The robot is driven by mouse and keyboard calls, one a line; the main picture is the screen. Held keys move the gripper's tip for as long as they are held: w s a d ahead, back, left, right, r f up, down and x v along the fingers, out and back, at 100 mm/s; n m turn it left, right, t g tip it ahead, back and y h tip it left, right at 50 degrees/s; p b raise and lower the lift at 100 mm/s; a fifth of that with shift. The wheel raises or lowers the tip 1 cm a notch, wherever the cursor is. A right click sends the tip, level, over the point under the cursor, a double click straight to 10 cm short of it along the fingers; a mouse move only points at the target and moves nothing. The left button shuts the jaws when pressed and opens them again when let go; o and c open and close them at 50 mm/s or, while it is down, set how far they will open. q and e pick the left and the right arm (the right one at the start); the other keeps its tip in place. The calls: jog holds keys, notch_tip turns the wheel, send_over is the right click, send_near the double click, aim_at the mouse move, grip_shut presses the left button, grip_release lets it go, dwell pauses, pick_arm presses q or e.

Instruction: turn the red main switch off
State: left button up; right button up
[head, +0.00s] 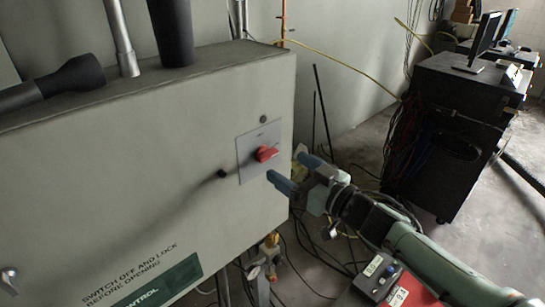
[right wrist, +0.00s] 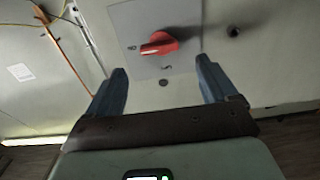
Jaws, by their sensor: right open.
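The red main switch (head: 265,154) is a rotary knob on a grey square plate (head: 246,150) on the front of a large grey cabinet (head: 130,170). In the right wrist view the red switch (right wrist: 160,44) lies ahead, between the two blue fingers and beyond their tips. Its handle points slightly down to the left in that view, toward a mark on the plate. My right gripper (head: 282,172) is open and empty, just right of and below the switch, apart from it. It also shows in the right wrist view (right wrist: 162,82). My left gripper is not in view.
A small black knob (head: 222,173) sits left of the plate. Conduits (head: 122,40) rise from the cabinet top. A black equipment cabinet (head: 450,120) with a monitor stands at right. Cables lie on the floor.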

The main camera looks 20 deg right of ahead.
aim_at(270, 155)
jog(key=x, duration=0.6)
jog(key=shift+w+a, duration=0.1)
jog(key=shift+w, duration=0.15)
jog(key=c, duration=1.1)
